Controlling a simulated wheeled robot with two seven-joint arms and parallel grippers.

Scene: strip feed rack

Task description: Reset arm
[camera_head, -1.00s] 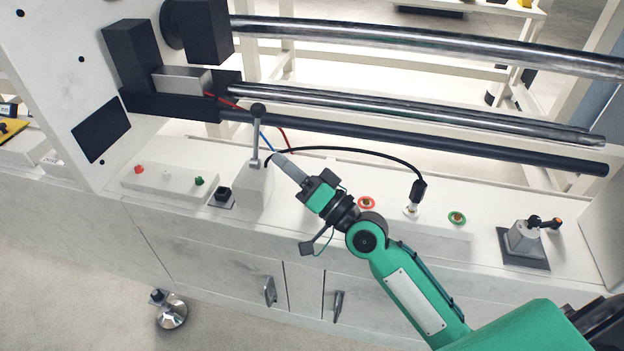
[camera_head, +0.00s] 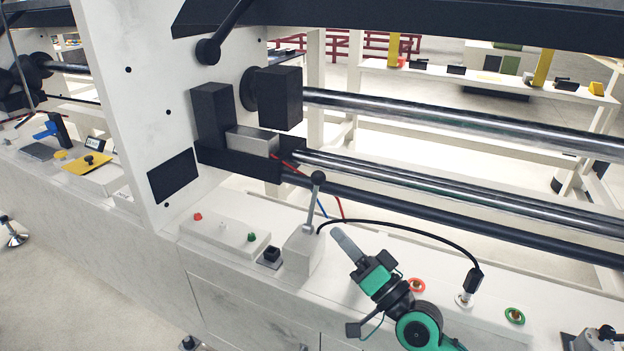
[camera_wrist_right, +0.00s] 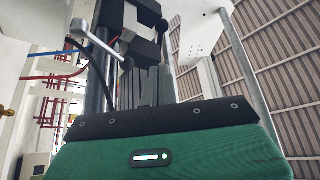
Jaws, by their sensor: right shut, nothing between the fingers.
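My right gripper (camera_head: 342,240) is shut and empty in the head view. It is above the white bench top, just right of the lever post (camera_head: 304,250) with its upright grey lever and black knob. A gap to the post cannot be judged exactly. In the right wrist view the dark closed fingers (camera_wrist_right: 146,86) point up and away, with nothing between them. The right arm comes in from the lower right, with a green wrist and black joints. My left gripper is not in the head view.
A button box (camera_head: 222,234) with red, white and green buttons sits left of the lever post. A black cable arcs behind my gripper to a plug (camera_head: 465,298). Red-ringed (camera_head: 416,286) and green-ringed (camera_head: 514,316) buttons lie to the right. Steel rollers (camera_head: 470,187) span behind.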

